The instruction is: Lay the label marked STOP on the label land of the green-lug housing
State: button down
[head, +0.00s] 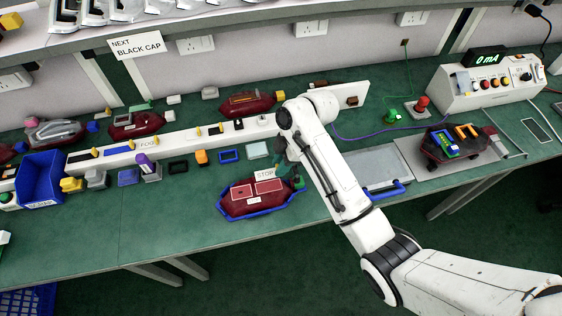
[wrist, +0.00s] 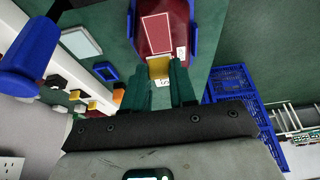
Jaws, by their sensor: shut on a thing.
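The white label marked STOP (head: 265,175) shows just above the far edge of a dark red housing (head: 250,203), which sits in a blue-rimmed cradle (head: 232,216). My gripper (head: 284,172) is at the far right corner of this housing, shut on the label. In the wrist view its green fingers (wrist: 164,84) close around a yellow piece (wrist: 159,68), with a white, lettered bit of label between them. The housing (wrist: 160,30) lies just beyond the fingertips there. I cannot tell whether the label touches the housing. Its lug colour is unclear near the green fingers.
A white rail (head: 150,147) with small parts runs behind, with other red housings (head: 248,103) beyond it. A blue bin (head: 42,178) stands at left. A grey tray (head: 368,168) with a blue handle lies at right. Green bench top is clear in front left.

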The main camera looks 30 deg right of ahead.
jog(key=shift+r+p, duration=0.1)
jog(key=shift+p, duration=0.25)
jog(key=shift+f+b, duration=2)
jog(key=shift+f, duration=0.95)
jog(key=shift+f, duration=0.2)
jog(key=shift+f, duration=0.5)
jog(key=c, duration=0.8)
grip_release()
jog(key=b+v, duration=0.1)
jog(key=v, duration=0.9)
jog(key=shift+d+r, duration=0.15)
jog(key=shift+r, duration=0.25)
